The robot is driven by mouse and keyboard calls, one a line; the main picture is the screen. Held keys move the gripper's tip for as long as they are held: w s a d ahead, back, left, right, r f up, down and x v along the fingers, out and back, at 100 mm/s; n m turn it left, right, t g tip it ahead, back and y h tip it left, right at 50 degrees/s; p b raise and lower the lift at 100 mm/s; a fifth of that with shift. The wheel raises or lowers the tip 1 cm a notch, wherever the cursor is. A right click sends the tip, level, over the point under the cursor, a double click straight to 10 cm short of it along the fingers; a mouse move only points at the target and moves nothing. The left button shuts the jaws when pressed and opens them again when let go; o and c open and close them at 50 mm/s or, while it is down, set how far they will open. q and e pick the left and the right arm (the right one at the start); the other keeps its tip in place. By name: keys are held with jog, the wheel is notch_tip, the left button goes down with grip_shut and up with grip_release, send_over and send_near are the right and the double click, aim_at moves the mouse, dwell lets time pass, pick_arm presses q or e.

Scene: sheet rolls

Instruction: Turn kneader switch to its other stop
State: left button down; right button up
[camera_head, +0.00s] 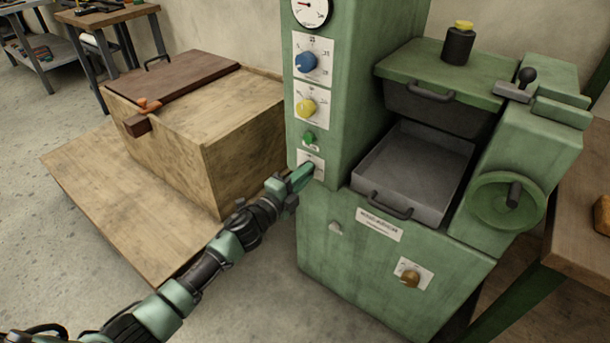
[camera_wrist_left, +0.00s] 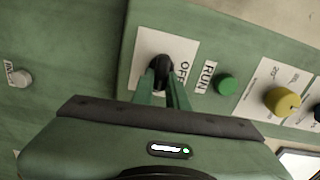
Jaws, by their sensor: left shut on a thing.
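The green kneader machine (camera_head: 345,230) stands in the middle of the head view. Low on its control column is a white plate (camera_head: 311,156); in the left wrist view this plate (camera_wrist_left: 187,52) bears the word OFF. A black switch (camera_wrist_left: 158,66), which I take to be the kneader switch, sits on the plate. My left gripper (camera_head: 308,173) reaches it from the lower left. In the left wrist view its fingers (camera_wrist_left: 162,88) are shut on the black switch, one on each side. The fingers hide the switch in the head view. My right gripper is not in view.
Above the switch are a green button (camera_head: 309,137) by a RUN label, a yellow knob (camera_head: 306,107), a blue knob (camera_head: 306,62) and a gauge (camera_head: 310,10). An open grey tray (camera_head: 425,160) is to the right. A wooden box (camera_head: 185,135) stands left.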

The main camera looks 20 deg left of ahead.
pick_arm(q)
jog(key=shift+f+m, duration=0.15)
jog(key=shift+m, duration=0.15)
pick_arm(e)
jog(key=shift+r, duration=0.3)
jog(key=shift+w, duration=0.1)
pick_arm(q)
jog(key=c, duration=1.4)
grip_release()
